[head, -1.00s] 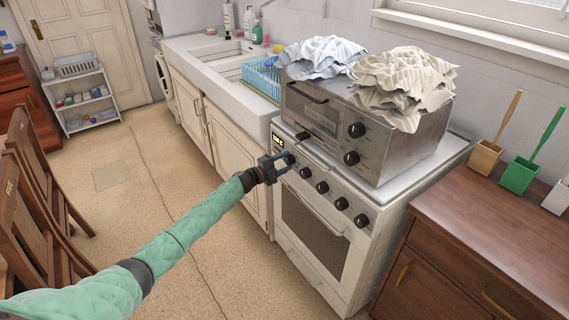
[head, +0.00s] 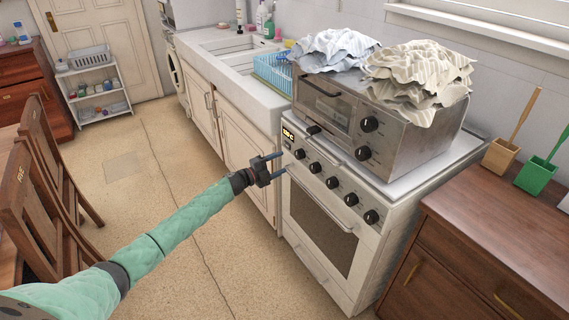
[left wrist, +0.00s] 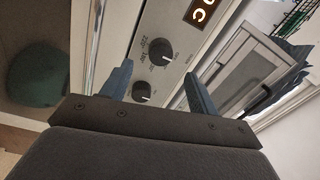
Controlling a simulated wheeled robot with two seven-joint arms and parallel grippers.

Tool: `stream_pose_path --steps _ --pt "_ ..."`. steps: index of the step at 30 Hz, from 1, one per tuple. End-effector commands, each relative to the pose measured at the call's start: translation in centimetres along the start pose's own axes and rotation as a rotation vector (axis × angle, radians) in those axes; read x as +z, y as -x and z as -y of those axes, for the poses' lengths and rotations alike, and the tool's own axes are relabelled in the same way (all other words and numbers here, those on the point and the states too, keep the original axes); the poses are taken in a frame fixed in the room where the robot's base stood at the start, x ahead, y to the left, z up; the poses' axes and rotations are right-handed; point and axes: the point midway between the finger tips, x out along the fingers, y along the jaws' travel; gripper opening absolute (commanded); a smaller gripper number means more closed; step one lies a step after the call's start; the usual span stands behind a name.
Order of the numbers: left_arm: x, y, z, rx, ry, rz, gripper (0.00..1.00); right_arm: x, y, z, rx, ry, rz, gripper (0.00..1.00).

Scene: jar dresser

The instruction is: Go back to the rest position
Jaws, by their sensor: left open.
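My left gripper (head: 280,164) is open and empty in the head view, just in front of the left end of the oven's knob panel. In the left wrist view its two blue-grey fingers (left wrist: 160,88) stand apart, with two black oven knobs (left wrist: 154,48) showing between and beyond them. The white oven (head: 322,228) has its door shut, and a row of several knobs runs above the door handle. My right gripper is not in view.
A steel toaster oven (head: 400,150) with crumpled cloths on top (head: 418,75) sits on the stove. A wooden dresser (head: 490,235) stands right, the sink counter (head: 225,70) behind, and wooden chairs (head: 40,200) left. The floor (head: 150,200) between is clear.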

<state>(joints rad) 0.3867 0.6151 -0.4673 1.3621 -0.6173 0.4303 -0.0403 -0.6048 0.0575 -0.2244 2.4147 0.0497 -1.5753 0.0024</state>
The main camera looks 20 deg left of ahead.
Motion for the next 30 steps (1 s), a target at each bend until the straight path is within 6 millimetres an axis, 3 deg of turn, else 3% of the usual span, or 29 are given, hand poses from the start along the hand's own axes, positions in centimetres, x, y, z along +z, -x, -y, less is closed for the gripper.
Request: stream_pose_path --steps 17,20,25,30 --pt "0.2 0.3 0.0 0.000 0.002 0.011 0.60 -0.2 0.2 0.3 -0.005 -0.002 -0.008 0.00" --pt "1.4 0.3 0.0 0.003 0.005 0.071 0.60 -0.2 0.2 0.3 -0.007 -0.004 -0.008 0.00" --pt "5.4 1.0 0.1 -0.002 0.044 0.297 0.60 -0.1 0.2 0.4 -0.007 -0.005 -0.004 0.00" --pt "7.1 1.6 2.3 -0.037 0.116 0.523 0.60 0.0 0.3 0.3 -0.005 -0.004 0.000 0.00"
